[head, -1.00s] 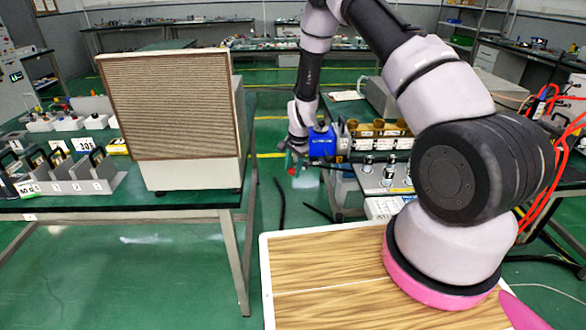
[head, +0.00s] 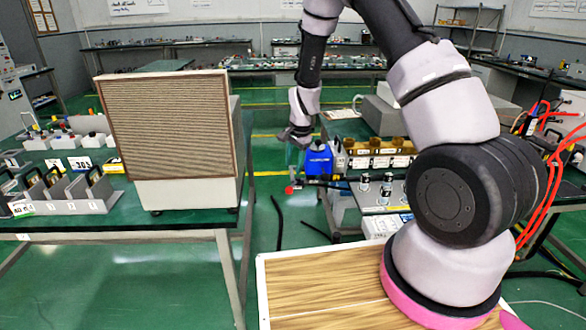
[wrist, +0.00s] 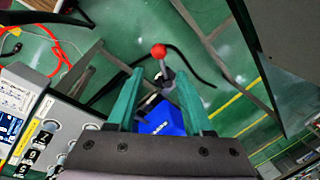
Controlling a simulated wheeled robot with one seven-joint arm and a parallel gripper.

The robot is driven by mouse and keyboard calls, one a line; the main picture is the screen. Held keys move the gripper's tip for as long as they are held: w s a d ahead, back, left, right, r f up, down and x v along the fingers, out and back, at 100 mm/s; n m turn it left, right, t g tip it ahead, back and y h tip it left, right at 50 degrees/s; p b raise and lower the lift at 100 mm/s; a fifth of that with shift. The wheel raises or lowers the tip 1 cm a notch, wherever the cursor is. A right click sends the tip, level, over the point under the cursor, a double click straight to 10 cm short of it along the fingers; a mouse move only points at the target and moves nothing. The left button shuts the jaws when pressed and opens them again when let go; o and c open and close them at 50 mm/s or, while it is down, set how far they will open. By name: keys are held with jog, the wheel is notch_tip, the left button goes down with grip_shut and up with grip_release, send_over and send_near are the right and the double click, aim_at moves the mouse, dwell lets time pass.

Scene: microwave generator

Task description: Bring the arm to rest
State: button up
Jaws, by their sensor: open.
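My arm hangs down over the gap between the two benches. My gripper (head: 292,156) is small in the head view, just left of and above a blue box-like thing (head: 318,160). In the wrist view its two teal fingers (wrist: 162,88) stand wide apart with nothing gripped between them. Beyond the fingers the wrist view shows the blue thing (wrist: 165,118) and a lever with a red ball (wrist: 158,51). The red ball also shows in the head view (head: 289,189), below my gripper.
A white cabinet with a slatted front (head: 165,125) stands on the left bench. The right bench carries switch panels (head: 382,192), brown cylinders and red cables (head: 545,190). A wood-patterned top (head: 325,285) lies in front. Green floor lies between the benches.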

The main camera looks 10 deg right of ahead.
jog(key=s+d+r+n+t, duration=0.1)
jog(key=s+d+r, duration=0.15)
jog(key=r, duration=0.65)
jog(key=s+d+r+n+t+y, duration=0.1)
jog(key=s+r, duration=0.3)
jog(key=r, duration=0.6)
jog(key=s+d+r+n, duration=0.1)
jog(key=s+d+r, duration=0.15)
jog(key=r, duration=0.65)
jog(key=s+d+r+n+t, duration=0.1)
jog(key=s+r, duration=0.4)
jog(key=s, duration=0.5)
jog(key=s+d+r+n+t, duration=0.2)
jog(key=s+r, duration=0.4)
jog(key=s, duration=0.5)
jog(key=shift+d+r+n, duration=0.2)
jog(key=shift+d+n, duration=0.1)
jog(key=shift+d, duration=0.55)
